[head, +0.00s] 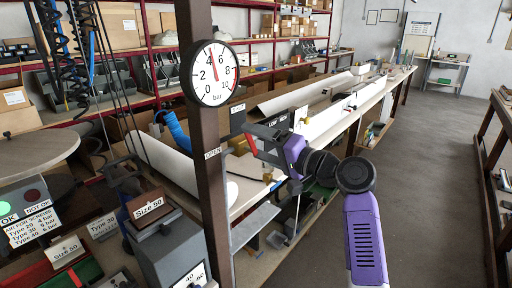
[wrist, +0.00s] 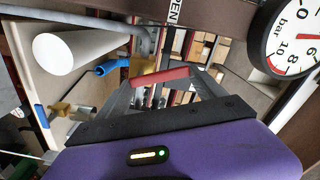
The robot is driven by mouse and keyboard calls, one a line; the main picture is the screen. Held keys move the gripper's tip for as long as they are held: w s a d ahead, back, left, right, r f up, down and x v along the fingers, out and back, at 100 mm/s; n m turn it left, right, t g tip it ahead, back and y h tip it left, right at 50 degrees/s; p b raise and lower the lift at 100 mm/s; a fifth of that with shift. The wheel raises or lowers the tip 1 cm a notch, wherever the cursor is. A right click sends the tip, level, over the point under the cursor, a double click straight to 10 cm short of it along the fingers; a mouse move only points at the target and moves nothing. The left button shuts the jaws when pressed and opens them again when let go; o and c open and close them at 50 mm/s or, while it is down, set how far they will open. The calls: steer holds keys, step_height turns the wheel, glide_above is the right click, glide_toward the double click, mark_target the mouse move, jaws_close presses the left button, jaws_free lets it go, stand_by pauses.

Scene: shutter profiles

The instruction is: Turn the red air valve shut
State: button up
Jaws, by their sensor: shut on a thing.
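The red air valve handle (wrist: 160,76) lies across the space between my fingertips in the wrist view. In the head view a small red piece of the handle (head: 250,145) shows at the front of my gripper (head: 257,138), just right of the brown post. My gripper (wrist: 163,84) is shut on the handle. An OPEN label (head: 213,153) is on the post.
The brown post (head: 208,190) stands close left of my gripper. A blue coiled hose (head: 177,130) and a white roll (head: 160,160) lie behind it. A long bench (head: 335,110) runs back to the right. The grey floor (head: 430,170) at right is clear.

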steer(key=shift+w+d+m+p, duration=0.2)
steer(key=shift+m+p, duration=0.2)
steer(key=shift+m, duration=0.35)
steer(key=shift+w+d+m+p, duration=0.15)
steer(key=shift+m+p, duration=0.3)
steer(key=shift+m, duration=0.35)
steer(key=shift+w+d+m+p, duration=0.1)
steer(key=shift+w+m+p, duration=0.1)
steer(key=shift+m+p, duration=0.4)
steer(key=shift+m, duration=0.35)
steer(key=o, duration=2.1)
steer(key=shift+c, duration=0.2)
steer(key=b+v, duration=0.2)
steer(key=v, duration=0.5)
steer(key=shift+s+d, duration=0.25)
steer(key=shift+d, duration=0.1)
steer(key=shift+f, duration=0.1)
